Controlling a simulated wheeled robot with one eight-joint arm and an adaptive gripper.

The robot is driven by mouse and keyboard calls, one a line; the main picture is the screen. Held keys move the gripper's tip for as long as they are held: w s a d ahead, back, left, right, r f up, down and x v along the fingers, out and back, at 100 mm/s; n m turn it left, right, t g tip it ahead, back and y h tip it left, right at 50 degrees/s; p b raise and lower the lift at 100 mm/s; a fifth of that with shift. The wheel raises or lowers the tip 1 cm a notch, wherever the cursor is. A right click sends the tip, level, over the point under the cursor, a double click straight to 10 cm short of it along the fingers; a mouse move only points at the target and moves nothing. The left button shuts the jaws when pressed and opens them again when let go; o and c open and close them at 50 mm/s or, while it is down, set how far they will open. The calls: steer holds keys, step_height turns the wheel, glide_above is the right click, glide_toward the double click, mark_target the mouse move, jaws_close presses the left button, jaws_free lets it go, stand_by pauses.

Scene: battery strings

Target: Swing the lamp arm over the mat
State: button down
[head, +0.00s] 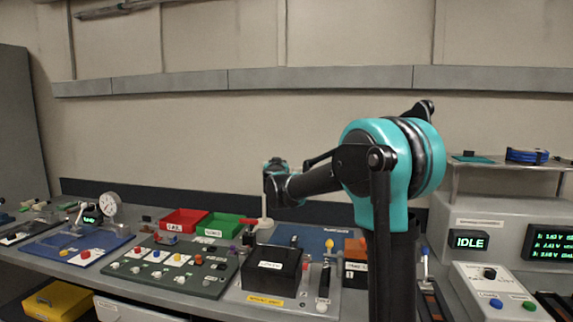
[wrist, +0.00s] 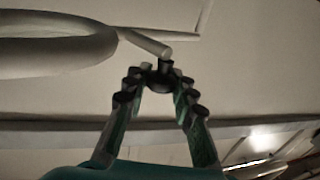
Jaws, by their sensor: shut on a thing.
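In the wrist view, my gripper (wrist: 161,74) has its two fingers drawn together on a small dark knob (wrist: 159,86). A pale rod (wrist: 147,42) ends beside the fingertips and joins a large pale ring (wrist: 70,56) at the upper left, seemingly the lamp's head. In the head view, my arm reaches left to the back of the bench. A pale upright post (head: 265,214) stands below my wrist; most of the lamp is hidden there. A blue mat (head: 313,236) lies at the back of the bench, right of the post, partly covered by things in front.
Red (head: 184,220) and green (head: 219,226) bins stand left of the post. A black box (head: 272,268) and a panel with knobs (head: 160,268) are in front. A grey console (head: 480,235) stands at the right.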

steer(key=shift+s+a+m+g+h, duration=0.2)
steer(key=shift+a+m+h, duration=0.45)
steer(key=shift+a+h, duration=0.35)
steer(key=shift+s+a+m+g+h, duration=0.2)
steer(key=shift+a+m+h, duration=0.45)
steer(key=shift+a+h, duration=0.35)
steer(key=c, duration=1.3)
jaws_free()
steer(key=shift+o, duration=0.2)
steer(key=shift+s, duration=0.1)
steer(key=v, duration=1.2)
